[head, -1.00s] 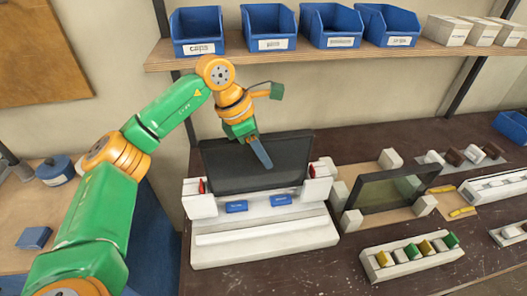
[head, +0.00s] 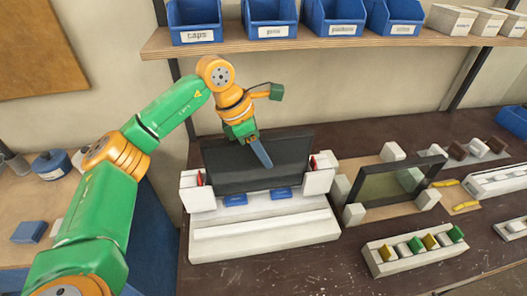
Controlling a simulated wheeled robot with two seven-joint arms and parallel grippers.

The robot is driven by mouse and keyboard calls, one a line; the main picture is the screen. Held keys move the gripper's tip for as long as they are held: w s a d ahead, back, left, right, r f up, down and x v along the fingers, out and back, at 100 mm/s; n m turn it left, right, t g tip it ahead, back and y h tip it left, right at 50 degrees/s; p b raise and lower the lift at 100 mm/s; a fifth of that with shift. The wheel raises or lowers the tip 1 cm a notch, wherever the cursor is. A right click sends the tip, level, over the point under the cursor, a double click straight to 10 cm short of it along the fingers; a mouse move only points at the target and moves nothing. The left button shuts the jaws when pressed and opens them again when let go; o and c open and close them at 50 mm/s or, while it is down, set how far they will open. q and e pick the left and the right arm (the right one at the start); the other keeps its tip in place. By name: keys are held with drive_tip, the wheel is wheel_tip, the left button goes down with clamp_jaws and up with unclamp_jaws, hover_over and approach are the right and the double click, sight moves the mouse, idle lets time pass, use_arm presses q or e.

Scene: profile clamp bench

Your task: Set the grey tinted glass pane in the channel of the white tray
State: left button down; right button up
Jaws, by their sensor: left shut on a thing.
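The dark grey pane (head: 225,172) stands nearly upright at the back of the white tray (head: 265,240). My left gripper (head: 262,152) is shut on its upper edge near the middle, with one grey finger lying down over the front face. White blocks (head: 197,192) with red parts flank the pane's lower corners. My right gripper is out of view.
A dark-framed greenish pane (head: 392,184) stands between white blocks on the right. A rack of coloured blocks (head: 414,251) lies in front of it. The dark bench front (head: 300,272) is clear.

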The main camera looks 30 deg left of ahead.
sight(263, 137)
use_arm(q)
drive_tip(key=shift+f, duration=0.25)
drive_tip(key=shift+f+b, duration=1)
drive_tip(key=shift+f, duration=0.05)
drive_tip(key=shift+f+b, duration=0.35)
drive_tip(key=shift+f, duration=0.15)
drive_tip(key=shift+r, duration=0.1)
drive_tip(key=c, duration=0.6)
unclamp_jaws()
drive_tip(key=shift+o, duration=0.2)
wheel_tip(263, 137, up, 8)
drive_tip(key=p, duration=0.7)
drive_tip(key=shift+r, duration=0.1)
